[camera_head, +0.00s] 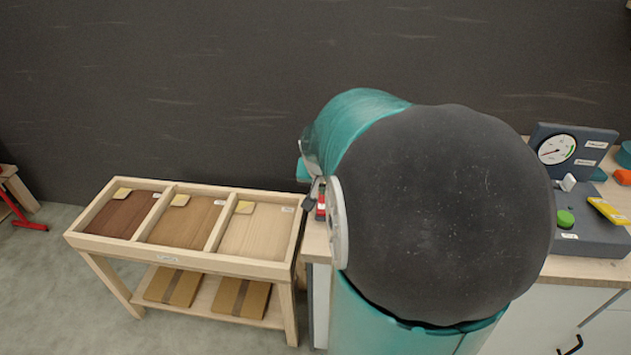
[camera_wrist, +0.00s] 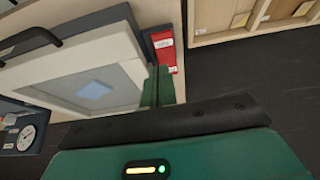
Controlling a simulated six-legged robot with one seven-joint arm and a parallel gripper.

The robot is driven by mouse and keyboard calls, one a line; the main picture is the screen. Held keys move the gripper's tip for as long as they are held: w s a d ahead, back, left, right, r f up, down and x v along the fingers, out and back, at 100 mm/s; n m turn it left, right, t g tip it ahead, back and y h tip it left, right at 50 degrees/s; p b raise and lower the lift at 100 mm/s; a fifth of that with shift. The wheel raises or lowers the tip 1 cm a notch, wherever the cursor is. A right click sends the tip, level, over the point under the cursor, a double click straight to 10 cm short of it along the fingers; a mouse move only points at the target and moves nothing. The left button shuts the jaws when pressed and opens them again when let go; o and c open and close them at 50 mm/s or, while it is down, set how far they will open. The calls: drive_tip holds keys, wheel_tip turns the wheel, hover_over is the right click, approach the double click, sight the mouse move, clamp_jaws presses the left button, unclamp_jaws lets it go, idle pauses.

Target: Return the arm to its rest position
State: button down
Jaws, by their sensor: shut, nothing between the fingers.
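My gripper (camera_wrist: 157,74) shows in the wrist view as two narrow green fingers close together, with nothing visible held between them. They stand beyond the dark bar and green housing of my wrist, in front of a light-framed panel (camera_wrist: 118,62) and near a red labelled box (camera_wrist: 165,45). I cannot tell whether they touch either one. In the head view my teal arm with its large black joint is folded up close to the camera. It fills the centre right and hides most of my gripper.
A wooden stand (camera_head: 160,259) with three wood-toned compartments is at left, with boards on its lower shelf. A bench at right carries a gauge panel (camera_head: 590,138), a green button (camera_head: 565,219) and a yellow item (camera_head: 608,211). Open floor (camera_head: 45,280) lies at far left.

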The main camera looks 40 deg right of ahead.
drive_tip(key=s+a+r+n+y, duration=0.1)
drive_tip(key=s+a+r+n, duration=0.2)
drive_tip(key=a, duration=0.6)
drive_tip(key=s+a+r+n+t+y, duration=0.1)
drive_tip(key=s+a+r+n, duration=0.2)
drive_tip(key=a, duration=0.7)
drive_tip(key=s+a+r+n+t+y, duration=0.1)
drive_tip(key=s+a+r+n, duration=0.2)
drive_tip(key=a, duration=0.7)
drive_tip(key=shift+n+y, duration=0.4)
drive_tip(key=shift+n, duration=0.2)
drive_tip(key=shift+d+r, duration=0.1)
drive_tip(key=shift+d, duration=0.1)
